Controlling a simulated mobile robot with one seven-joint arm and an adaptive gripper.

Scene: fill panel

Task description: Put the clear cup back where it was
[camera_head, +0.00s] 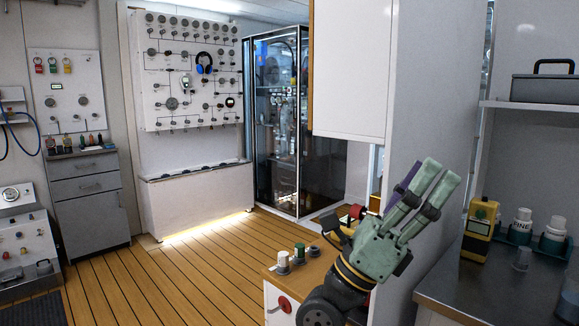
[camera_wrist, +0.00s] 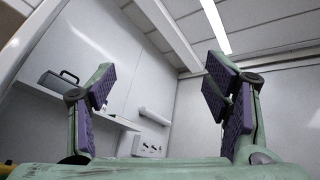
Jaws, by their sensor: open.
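A small greyish see-through cup (camera_head: 521,258), which looks like the clear cup, stands on the metal counter (camera_head: 470,287) at the right in the head view. It is in front of the white bottles and right of the yellow device. My gripper (camera_head: 441,173) is raised in front of the white partition, left of the counter and well apart from the cup. Its green fingers with purple pads are spread and point upward. In the wrist view my gripper (camera_wrist: 160,85) has nothing between its fingers. The cup does not show there.
A yellow device (camera_head: 480,230) and white bottles (camera_head: 553,236) stand along the counter's back. A dark case (camera_head: 545,88) sits on the shelf above. Small containers (camera_head: 297,259) stand on a wooden-topped cabinet left of my gripper. The plank floor (camera_head: 190,275) at left is clear.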

